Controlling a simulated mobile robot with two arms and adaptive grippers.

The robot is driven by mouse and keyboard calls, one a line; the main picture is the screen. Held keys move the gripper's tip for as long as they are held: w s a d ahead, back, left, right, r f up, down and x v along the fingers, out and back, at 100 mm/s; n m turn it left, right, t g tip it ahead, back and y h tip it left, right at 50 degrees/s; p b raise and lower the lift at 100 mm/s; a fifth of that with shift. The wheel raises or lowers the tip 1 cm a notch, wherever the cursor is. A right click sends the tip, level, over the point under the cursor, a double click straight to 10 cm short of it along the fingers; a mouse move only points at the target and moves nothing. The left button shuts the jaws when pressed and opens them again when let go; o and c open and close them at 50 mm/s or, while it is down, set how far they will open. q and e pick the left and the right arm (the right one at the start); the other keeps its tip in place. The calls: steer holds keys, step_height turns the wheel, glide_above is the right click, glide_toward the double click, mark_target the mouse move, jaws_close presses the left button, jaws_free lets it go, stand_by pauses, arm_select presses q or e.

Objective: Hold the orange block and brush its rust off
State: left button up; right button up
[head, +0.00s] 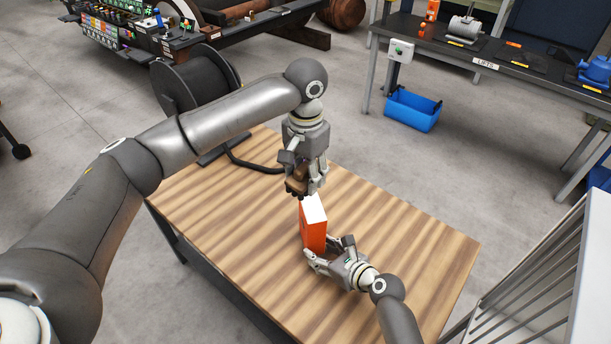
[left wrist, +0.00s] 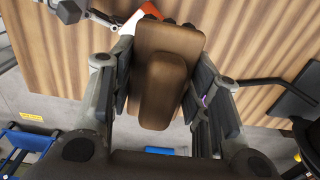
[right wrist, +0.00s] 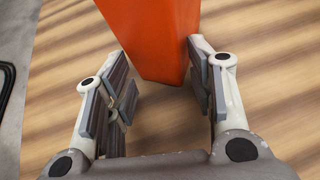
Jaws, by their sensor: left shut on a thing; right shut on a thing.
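The orange block (head: 313,238) stands upright on the wooden table, with a white top face. My right gripper (head: 328,256) is shut on the block low down, from its near right side. In the right wrist view the block (right wrist: 152,35) shows between the fingers. My left gripper (head: 303,183) is shut on a brown wooden brush (left wrist: 165,75), just above the block's top. The brush bristles are dark and mostly hidden behind its back. In the left wrist view a corner of the block (left wrist: 140,17) shows beyond the brush. I cannot tell whether the bristles touch the block. I see no clear rust.
The wooden table (head: 420,245) is clear around the block. A dark cable reel (head: 190,80) stands behind the table's far left edge. A blue bin (head: 411,110) sits under the bench labelled LIFTS. Grey railings (head: 540,270) stand at the right.

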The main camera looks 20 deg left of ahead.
steer(key=shift+s+f, duration=0.1)
steer(key=o, duration=1)
steer(key=v, duration=1.2)
